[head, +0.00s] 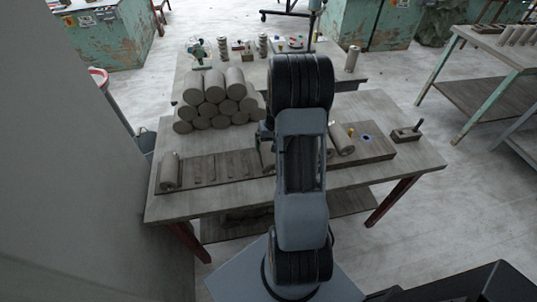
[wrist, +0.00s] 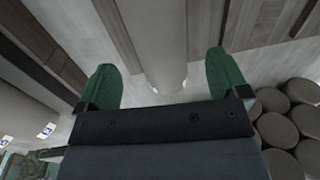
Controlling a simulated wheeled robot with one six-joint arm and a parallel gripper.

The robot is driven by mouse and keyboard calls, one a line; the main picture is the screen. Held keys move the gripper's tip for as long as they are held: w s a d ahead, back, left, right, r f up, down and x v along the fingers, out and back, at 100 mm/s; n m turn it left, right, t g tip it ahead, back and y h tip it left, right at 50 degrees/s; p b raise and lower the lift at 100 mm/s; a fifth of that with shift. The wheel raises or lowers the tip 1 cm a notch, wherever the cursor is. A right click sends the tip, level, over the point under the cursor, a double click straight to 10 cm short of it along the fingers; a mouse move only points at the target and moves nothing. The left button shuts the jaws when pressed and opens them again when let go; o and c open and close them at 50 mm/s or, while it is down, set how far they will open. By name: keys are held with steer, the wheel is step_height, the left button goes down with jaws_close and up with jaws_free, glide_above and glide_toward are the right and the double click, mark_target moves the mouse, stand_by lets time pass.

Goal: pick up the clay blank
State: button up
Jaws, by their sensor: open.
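In the wrist view my gripper (wrist: 164,70) is open, with one green finger on each side of a grey clay cylinder (wrist: 152,30). The cylinder's near end lies between the fingers, and no grip on it shows. In the head view my arm hides most of the gripper. Another stands out at the left end of the slotted board (head: 168,172), and one leans at the right (head: 341,138). I cannot tell which of these is between the fingers.
A pile of clay cylinders (head: 213,101) sits on the table left of my arm; it also shows in the wrist view (wrist: 287,122), close to the right finger. A small block with a handle (head: 405,134) stands at the right. The table's right front (head: 400,165) is bare.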

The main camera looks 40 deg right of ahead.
mark_target(269, 148)
steer(key=shift+w+a+f+p, duration=0.15)
steer(key=shift+f, duration=1)
steer(key=shift+w+a+f+p, duration=0.1)
steer(key=shift+f+p, duration=0.05)
steer(key=shift+f, duration=0.95)
steer(key=shift+c, duration=0.2)
steer(key=shift+r, duration=0.1)
steer(key=c, duration=1.3)
